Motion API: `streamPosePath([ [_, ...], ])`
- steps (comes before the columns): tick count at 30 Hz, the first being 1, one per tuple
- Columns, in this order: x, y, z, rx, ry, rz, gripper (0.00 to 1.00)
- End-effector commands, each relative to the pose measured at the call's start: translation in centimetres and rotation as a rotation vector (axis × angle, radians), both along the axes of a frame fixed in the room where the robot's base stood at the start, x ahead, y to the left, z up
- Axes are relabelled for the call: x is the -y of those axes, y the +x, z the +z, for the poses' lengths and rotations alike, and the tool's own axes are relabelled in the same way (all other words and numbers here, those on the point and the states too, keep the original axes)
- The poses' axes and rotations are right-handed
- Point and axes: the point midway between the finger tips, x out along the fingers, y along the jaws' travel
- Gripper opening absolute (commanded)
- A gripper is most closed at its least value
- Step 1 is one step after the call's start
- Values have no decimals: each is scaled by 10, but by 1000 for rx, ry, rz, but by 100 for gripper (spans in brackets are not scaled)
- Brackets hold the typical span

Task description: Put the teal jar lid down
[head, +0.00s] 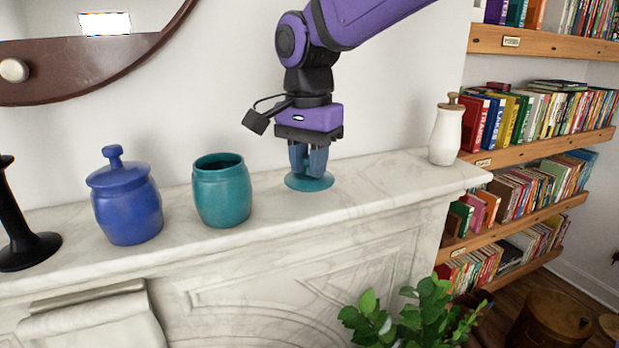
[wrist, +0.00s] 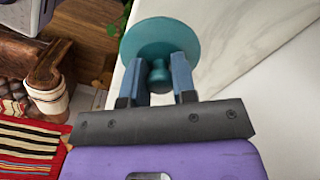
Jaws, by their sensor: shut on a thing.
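The teal jar lid (head: 309,182) is at the marble mantel, right of the teal jar. My gripper (head: 309,165) is above it, pointing down, with its fingers shut on the lid's knob. In the wrist view the lid (wrist: 160,38) shows as a round disc with its knob between the fingertips of my gripper (wrist: 158,80). The lid looks level and very close to the mantel top; I cannot tell whether it touches. The teal jar (head: 222,192) stands upright and open on the mantel, apart from the lid.
The marble mantel (head: 375,177) is clear between the lid and a white jar (head: 446,135) at its right end. A blue lidded jar (head: 126,204) and a black stand (head: 20,245) are at the left. A leafy plant (head: 405,320) is below the front edge.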

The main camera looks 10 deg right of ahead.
Motion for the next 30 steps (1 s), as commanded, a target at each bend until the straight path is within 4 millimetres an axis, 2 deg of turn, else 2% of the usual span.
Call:
streamPosePath([
  [3, -1, 10, -5, -1, -2, 0, 2],
  [9, -1, 9, -34, -1, -1, 1, 2],
  [23, 0, 9, -41, -1, -1, 0, 2],
  [24, -1, 9, -41, 0, 0, 0, 30],
  [27, -1, 9, -41, 0, 0, 0, 51],
  [30, -1, 9, -40, 0, 0, 0, 51],
])
